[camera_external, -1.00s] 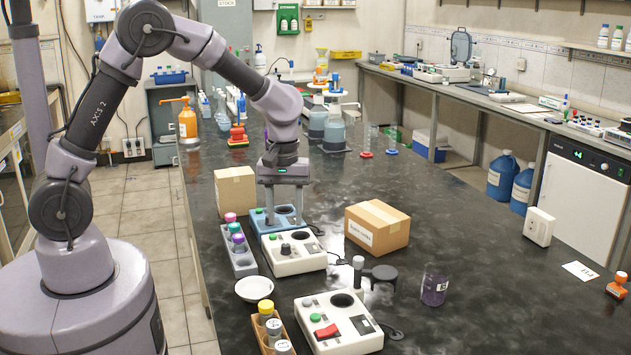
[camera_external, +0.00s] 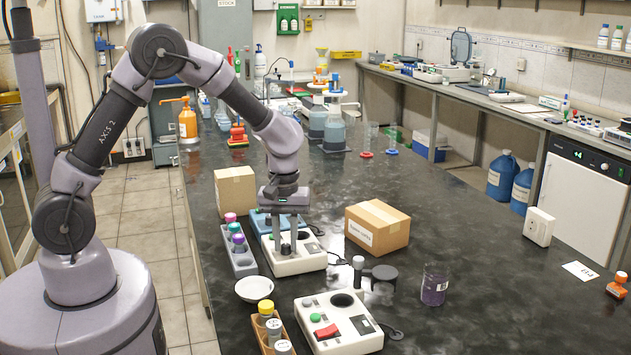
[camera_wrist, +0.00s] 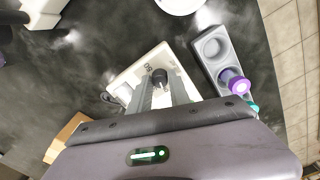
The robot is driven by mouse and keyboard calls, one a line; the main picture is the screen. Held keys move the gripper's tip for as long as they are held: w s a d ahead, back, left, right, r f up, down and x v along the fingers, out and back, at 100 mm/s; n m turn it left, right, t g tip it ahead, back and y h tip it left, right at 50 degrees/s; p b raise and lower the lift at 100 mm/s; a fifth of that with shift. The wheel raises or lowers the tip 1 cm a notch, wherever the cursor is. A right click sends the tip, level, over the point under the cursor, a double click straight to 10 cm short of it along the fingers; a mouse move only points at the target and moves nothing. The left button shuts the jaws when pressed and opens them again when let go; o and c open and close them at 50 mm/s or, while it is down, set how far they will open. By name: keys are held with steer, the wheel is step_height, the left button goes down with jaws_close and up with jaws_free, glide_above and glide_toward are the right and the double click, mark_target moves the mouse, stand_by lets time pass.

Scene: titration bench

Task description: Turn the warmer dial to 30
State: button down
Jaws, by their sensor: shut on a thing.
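The white warmer (camera_external: 310,262) stands on the dark bench in front of a blue unit. Its dark round dial (camera_external: 286,249) is at the top's middle and also shows in the wrist view (camera_wrist: 160,77). My gripper (camera_external: 285,247) points straight down over the warmer, its two fingers shut on the dial. In the wrist view the fingers (camera_wrist: 162,88) reach to either side of the dial. A small printed number shows beside the dial there; it is too small to read surely. The dial's exact setting cannot be told.
A grey rack (camera_external: 240,262) with capped tubes stands close on the left. The blue unit (camera_external: 262,222) is behind the warmer, a cardboard box (camera_external: 378,232) to the right. A white dish (camera_external: 254,289) and a second white device (camera_external: 350,335) lie in front.

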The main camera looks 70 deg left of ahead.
steer(key=shift+m, duration=0.3)
steer(key=m+p, duration=0.1)
steer(key=m, duration=0.3)
steer(key=shift+m, duration=2.8)
steer(key=c, duration=1.2)
jaws_free()
